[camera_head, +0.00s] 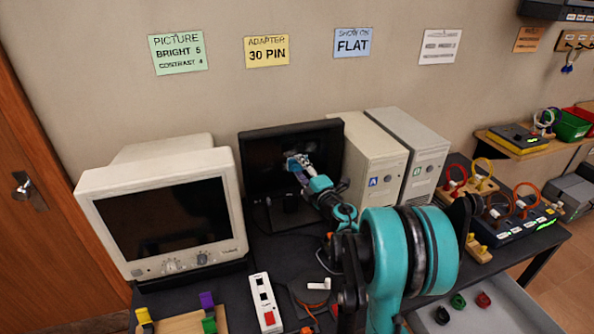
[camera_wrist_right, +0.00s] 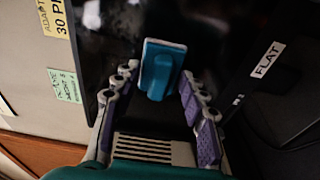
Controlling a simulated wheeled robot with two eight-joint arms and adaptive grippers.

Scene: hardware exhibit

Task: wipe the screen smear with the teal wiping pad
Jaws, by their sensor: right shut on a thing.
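The flat black monitor (camera_head: 258,149) stands at the back of the table, between the beige CRT and the computer towers. A pale, cloudy smear (camera_wrist_right: 125,15) shows on its dark screen at the top of the right wrist view. My right gripper (camera_head: 301,172) is in front of this screen, shut on the teal wiping pad (camera_wrist_right: 164,68). The pad's flat face is turned toward the screen, close to it; I cannot tell whether it touches. The pad is small and partly hidden by the fingers in the head view. My left gripper is not in view.
A beige CRT monitor (camera_head: 162,216) stands left of the black monitor. Two computer towers, one beige (camera_head: 371,151) and one grey (camera_head: 421,148), stand close on its right. A white power strip (camera_head: 265,302) and cables lie in front. Red and yellow leads stand farther right.

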